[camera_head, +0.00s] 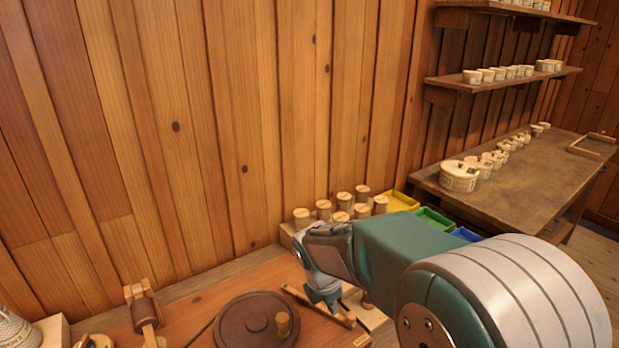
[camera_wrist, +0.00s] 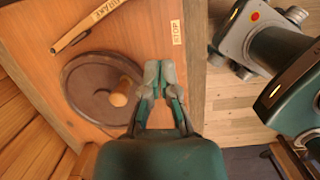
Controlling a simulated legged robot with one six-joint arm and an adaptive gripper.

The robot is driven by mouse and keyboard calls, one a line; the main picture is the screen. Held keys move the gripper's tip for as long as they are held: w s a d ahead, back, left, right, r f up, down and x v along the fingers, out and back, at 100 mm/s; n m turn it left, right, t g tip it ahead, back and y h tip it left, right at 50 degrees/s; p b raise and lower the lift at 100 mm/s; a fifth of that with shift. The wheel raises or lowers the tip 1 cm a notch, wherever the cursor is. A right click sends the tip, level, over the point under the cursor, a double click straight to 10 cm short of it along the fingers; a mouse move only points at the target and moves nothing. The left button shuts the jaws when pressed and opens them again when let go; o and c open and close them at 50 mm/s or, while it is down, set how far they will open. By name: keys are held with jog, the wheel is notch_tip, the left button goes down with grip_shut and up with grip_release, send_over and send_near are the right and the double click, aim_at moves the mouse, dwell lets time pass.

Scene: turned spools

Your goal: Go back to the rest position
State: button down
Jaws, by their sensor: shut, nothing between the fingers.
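My gripper (camera_wrist: 160,74) is shut and empty in the wrist view. Its fingertips are together over the wooden workbench (camera_wrist: 190,85), to the right of a dark round disc (camera_wrist: 75,88) with a wooden knob (camera_wrist: 122,92). In the head view my gripper (camera_head: 328,302) hangs at the end of my green arm, above the bench and to the right of the same disc (camera_head: 240,325). My forearm hides part of the bench there. I cannot tell how high the fingertips are above the bench.
Several wooden spools (camera_head: 341,206) stand in a rack behind my gripper. Yellow (camera_head: 402,201), green (camera_head: 434,219) and blue (camera_head: 466,234) bins sit to the right. A wooden holder (camera_head: 143,308) stands at left. A side table (camera_head: 510,185) holds several pale tubs. A plank wall closes the back.

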jog(key=s+d+r+m+t, duration=0.1)
jog(key=s+d+r+m, duration=0.2)
jog(key=s+m, duration=0.4)
jog(key=s+d+r+m+t+y, duration=0.1)
jog(key=s+d+r+m, duration=0.2)
jog(key=s+r+m, duration=0.2)
jog(key=s+d+r+m+t+y, duration=0.1)
jog(key=s+d+r+m+t, duration=0.1)
jog(key=s+m, duration=0.7)
notch_tip(320, 180, up, 3)
jog(key=shift+d+f+m, duration=0.15)
jog(key=shift+d+m, duration=0.65)
jog(key=shift+m, duration=0.4)
